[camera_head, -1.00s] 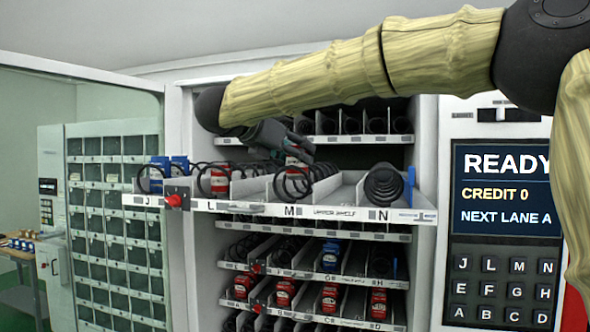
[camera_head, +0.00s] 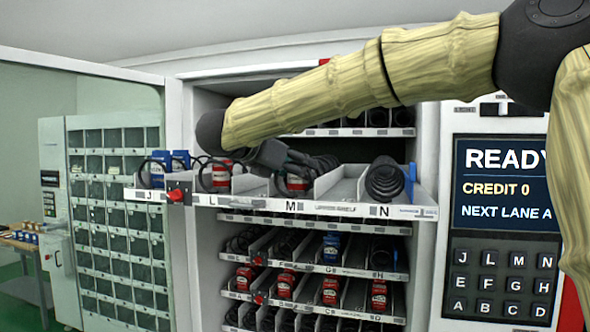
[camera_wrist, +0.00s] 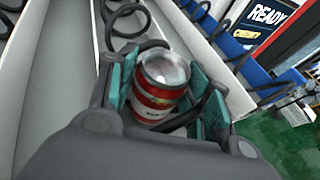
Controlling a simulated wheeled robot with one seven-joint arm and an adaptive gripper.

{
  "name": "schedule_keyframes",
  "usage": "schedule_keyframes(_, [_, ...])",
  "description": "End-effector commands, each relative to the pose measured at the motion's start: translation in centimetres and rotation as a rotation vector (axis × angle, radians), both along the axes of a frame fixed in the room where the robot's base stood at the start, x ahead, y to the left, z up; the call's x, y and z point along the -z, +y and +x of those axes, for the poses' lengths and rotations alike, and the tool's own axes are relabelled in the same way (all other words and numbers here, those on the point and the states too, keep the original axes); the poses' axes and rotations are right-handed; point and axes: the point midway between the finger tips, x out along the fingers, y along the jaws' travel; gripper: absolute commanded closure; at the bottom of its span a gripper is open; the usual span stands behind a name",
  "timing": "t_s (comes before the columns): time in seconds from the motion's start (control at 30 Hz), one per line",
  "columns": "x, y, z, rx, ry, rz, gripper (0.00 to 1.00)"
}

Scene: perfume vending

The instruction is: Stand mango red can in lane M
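The mango red can (camera_wrist: 158,92), red and white with a silver top, is upright between the teal finger pads of my gripper (camera_wrist: 163,95) in the wrist view. The pads lie close on both sides, and my gripper looks shut on it. In the head view the can (camera_head: 297,183) is low in lane M, just behind the label M on the shelf front (camera_head: 340,209). My gripper (camera_head: 285,160) reaches it from above and behind. The can's base is hidden by the shelf front, so I cannot tell whether it touches the lane floor. A dark coil crosses near its lower side.
Lane L holds another red can (camera_head: 221,176); blue cans (camera_head: 180,162) stand in lane J. Lane N has a dark coil (camera_head: 385,180) and a blue piece at its right. Thin lane walls flank the can. Stocked shelves lie below, and the keypad panel (camera_head: 503,285) is at right.

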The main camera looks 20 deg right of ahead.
Motion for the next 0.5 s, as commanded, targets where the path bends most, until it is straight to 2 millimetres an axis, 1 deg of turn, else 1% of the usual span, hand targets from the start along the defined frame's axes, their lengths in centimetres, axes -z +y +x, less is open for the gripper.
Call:
schedule_keyframes(0.03, [-0.05,0.0,0.0,0.0,0.0,0.0,0.36])
schedule_keyframes(0.07, [-0.05,0.01,0.01,0.0,0.0,0.0,0.33])
schedule_keyframes(0.5, [-0.35,0.01,0.0,0.0,0.0,0.0,0.33])
